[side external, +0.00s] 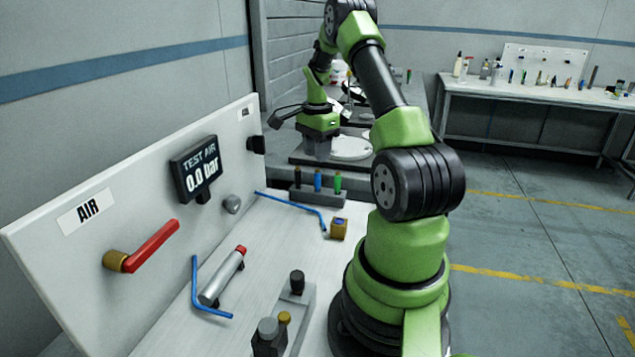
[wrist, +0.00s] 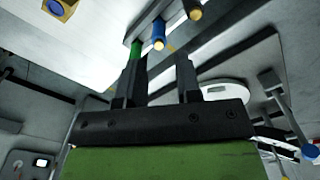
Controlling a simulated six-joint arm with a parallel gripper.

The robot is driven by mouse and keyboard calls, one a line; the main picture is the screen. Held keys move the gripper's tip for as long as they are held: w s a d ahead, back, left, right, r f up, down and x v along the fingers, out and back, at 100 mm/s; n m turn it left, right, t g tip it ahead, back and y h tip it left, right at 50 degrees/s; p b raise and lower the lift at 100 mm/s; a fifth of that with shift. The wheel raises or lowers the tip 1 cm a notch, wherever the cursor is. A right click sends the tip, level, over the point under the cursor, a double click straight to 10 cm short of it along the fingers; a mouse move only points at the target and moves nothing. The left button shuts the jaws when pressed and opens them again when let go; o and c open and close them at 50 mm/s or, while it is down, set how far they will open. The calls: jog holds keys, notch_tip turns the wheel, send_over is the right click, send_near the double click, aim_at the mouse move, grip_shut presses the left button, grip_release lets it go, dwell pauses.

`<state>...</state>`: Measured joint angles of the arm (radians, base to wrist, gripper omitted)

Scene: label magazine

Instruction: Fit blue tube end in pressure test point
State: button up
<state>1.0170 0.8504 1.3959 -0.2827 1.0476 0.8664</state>
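One blue tube (side external: 290,205) runs from near the panel across the bench, and its bent end lies beside a brass block (side external: 338,230) with a blue face. Which part is the pressure test point I cannot tell for sure. The brass block also shows at the top left of the wrist view (wrist: 60,8). A second bent blue tube (side external: 196,285) lies on the bench by a silver cylinder. My gripper (wrist: 160,75) points down with its two fingers apart and nothing seen between them. In the side view my gripper (side external: 319,148) hangs at the back, beyond the bench items.
The upright panel (side external: 75,265) carries a red lever (side external: 150,247), a 0.0 bar display (side external: 197,172) and a grey knob (side external: 231,204).

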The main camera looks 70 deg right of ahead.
aim_at(318, 172)
notch_tip(318, 172, down, 8)
jog(key=shift+r, duration=0.1)
grip_shut()
